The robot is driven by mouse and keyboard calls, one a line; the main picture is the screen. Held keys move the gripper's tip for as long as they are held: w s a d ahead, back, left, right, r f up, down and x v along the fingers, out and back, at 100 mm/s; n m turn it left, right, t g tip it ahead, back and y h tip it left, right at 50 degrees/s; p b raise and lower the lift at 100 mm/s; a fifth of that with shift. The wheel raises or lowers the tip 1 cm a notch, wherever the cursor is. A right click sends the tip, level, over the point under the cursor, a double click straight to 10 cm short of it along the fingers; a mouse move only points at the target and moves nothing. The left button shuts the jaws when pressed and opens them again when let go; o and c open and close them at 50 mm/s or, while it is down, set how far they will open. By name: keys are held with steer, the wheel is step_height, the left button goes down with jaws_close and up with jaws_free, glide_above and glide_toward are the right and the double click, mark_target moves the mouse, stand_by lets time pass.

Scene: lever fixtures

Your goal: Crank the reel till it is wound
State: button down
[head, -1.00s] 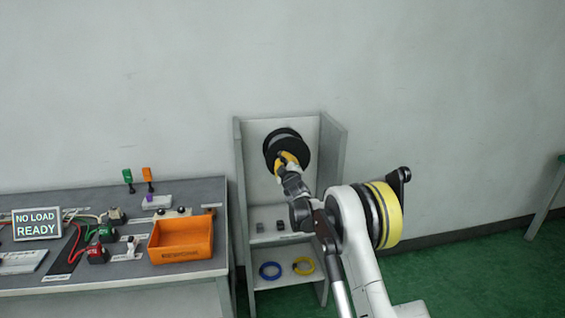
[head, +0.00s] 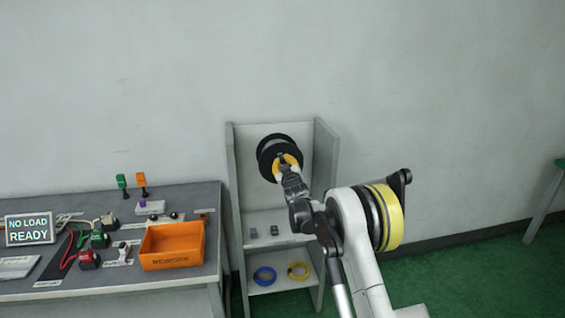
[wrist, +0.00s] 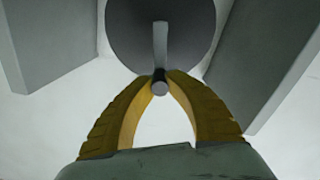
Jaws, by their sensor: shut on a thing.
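The reel (head: 267,155) is a dark round spool mounted on the back panel of a grey upright stand. In the wrist view its grey disc (wrist: 130,25) fills the top centre. A light crank arm (wrist: 160,42) runs down the disc to a small round handle (wrist: 160,88). My gripper (head: 285,160) is in front of the reel and hides its lower right part in the head view. In the wrist view my gripper's (wrist: 160,80) yellow fingers are shut on the crank handle, below the disc's centre.
Grey side walls (head: 325,165) flank the reel. Lower shelves hold small grey blocks (head: 274,230), a blue ring (head: 264,276) and a yellow ring (head: 299,271). A bench at left carries an orange bin (head: 172,246) and a sign (head: 30,228) reading "NO LOAD READY".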

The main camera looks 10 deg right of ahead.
steer(key=c, duration=1.3)
jaws_free()
steer(key=shift+d, duration=0.1)
steer(key=shift+s, duration=0.1)
steer(key=s, duration=1.1)
steer(key=shift+s, duration=0.4)
steer(key=shift+c, duration=0.2)
